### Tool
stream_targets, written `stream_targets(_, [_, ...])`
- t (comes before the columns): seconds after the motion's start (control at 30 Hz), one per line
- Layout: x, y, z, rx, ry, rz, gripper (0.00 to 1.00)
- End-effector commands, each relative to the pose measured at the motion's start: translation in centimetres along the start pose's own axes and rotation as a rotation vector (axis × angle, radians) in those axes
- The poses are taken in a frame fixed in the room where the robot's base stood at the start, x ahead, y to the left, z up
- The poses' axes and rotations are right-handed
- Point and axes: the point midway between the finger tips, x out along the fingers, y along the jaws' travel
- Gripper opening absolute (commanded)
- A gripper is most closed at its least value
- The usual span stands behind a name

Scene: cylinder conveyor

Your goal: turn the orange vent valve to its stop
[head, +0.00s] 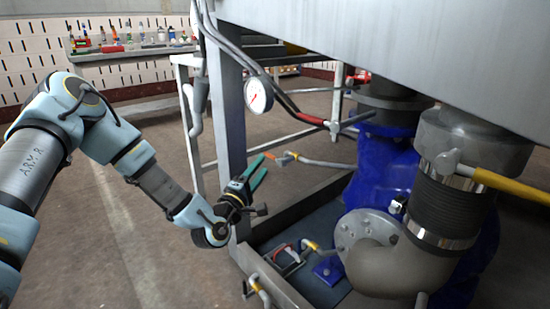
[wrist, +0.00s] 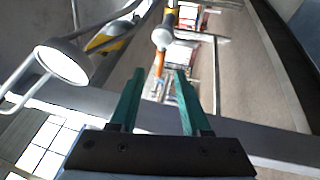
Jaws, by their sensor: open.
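The orange vent valve handle (head: 284,159) sits on a thin grey pipe near the frame post, low in the middle of the head view. In the wrist view the orange handle (wrist: 159,64) shows beyond the fingertips, in line with the gap between them, with a pale rounded part above it. My gripper (head: 263,163) has green fingers and is just left of the handle in the head view. In the wrist view my gripper (wrist: 160,75) is open, with nothing between its fingers. Contact with the handle cannot be made out.
A pressure gauge (head: 258,95) hangs above my gripper. A blue vessel (head: 385,175) and a large elbow pipe (head: 385,262) are to the right. A yellow bar (head: 510,186) juts out at the right. Floor at left is clear.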

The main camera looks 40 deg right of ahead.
Motion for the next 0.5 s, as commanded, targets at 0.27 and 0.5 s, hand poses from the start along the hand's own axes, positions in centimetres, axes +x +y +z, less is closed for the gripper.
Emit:
stream_targets(0.27, [5.1, -0.1, 0.0, 0.004, -0.001, 0.001, 0.47])
stream_targets(0.5, [8.5, -0.1, 0.0, 0.004, 0.0, -0.001, 0.47])
